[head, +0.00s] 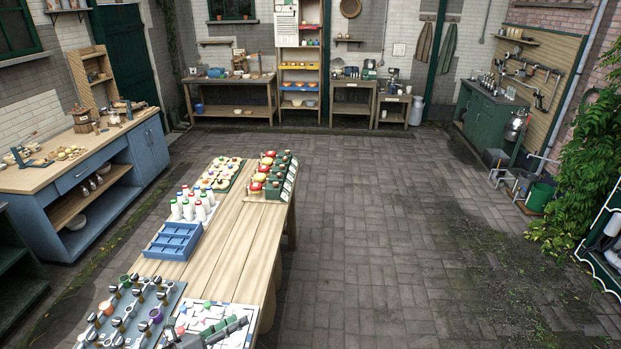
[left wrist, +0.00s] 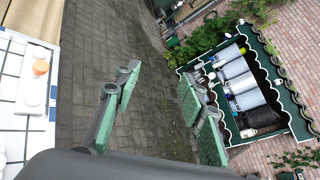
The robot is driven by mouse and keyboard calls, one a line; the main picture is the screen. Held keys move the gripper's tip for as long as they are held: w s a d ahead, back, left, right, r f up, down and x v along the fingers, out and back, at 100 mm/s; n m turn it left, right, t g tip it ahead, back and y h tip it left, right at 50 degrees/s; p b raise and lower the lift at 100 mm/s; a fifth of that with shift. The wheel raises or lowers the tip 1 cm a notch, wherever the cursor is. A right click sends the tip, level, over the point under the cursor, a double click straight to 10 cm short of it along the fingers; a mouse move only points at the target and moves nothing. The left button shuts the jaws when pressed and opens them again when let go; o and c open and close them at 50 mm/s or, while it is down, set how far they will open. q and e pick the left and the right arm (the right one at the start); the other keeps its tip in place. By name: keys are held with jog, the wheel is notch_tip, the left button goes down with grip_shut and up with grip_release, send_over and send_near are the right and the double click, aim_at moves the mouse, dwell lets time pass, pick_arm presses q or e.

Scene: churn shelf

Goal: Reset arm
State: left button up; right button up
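My left gripper (head: 228,330) shows at the bottom edge of the head view, over the near end of the long wooden table (head: 232,247). In the left wrist view the left gripper (left wrist: 160,95) has its two green-padded fingers apart. Paving shows between them and nothing is held. Below it in the head view is a white gridded board (head: 208,309) with small coloured pieces. An edge of this board (left wrist: 12,107) is at the left of the wrist view, with an orange-topped white piece (left wrist: 40,68). My right gripper is not in view.
The table also bears a grey-blue rack of dark-handled items (head: 128,312), a blue compartment tray (head: 173,241), white bottles (head: 189,208) and green crates (head: 274,188). A blue workbench (head: 110,158) stands left. The paving (head: 400,220) right of the table is clear.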

pick_arm(q)
jog(key=a+r+n+t+y, duration=0.4)
jog(key=a+n+t+y, duration=0.3)
jog(key=n, duration=0.8)
jog(key=s+a+f+n+g+y, duration=0.5)
jog(key=s+a+f+n+y, duration=0.25)
jog(key=a+f+n, duration=0.4)
jog(key=s+d+f+n+g+h, duration=0.1)
jog(key=s+d+f+n+g, duration=0.2)
jog(key=s, duration=0.4)
jog(key=s+d+f+n+g+h, duration=0.1)
jog(key=s+f+n+g, duration=0.3)
jog(key=s, duration=0.4)
jog(key=s+d+f+n+g+h, duration=0.1)
jog(key=s+d+f+n+g, duration=0.2)
jog(key=s, duration=0.4)
notch_tip(320, 180, down, 37)
jog(key=s+b, duration=0.2)
jog(key=b, duration=0.5)
jog(key=s+f+g+b, duration=0.1)
jog(key=s+f+b, duration=0.2)
jog(key=s+f, duration=0.7)
jog(key=s+f+g+h+b, duration=0.1)
jog(key=s+f+b, duration=0.2)
jog(key=s+f, duration=0.7)
notch_tip(320, 180, down, 5)
jog(key=shift+d+f+m, duration=0.15)
jog(key=shift+d+m, duration=0.1)
jog(key=shift+m, duration=0.2)
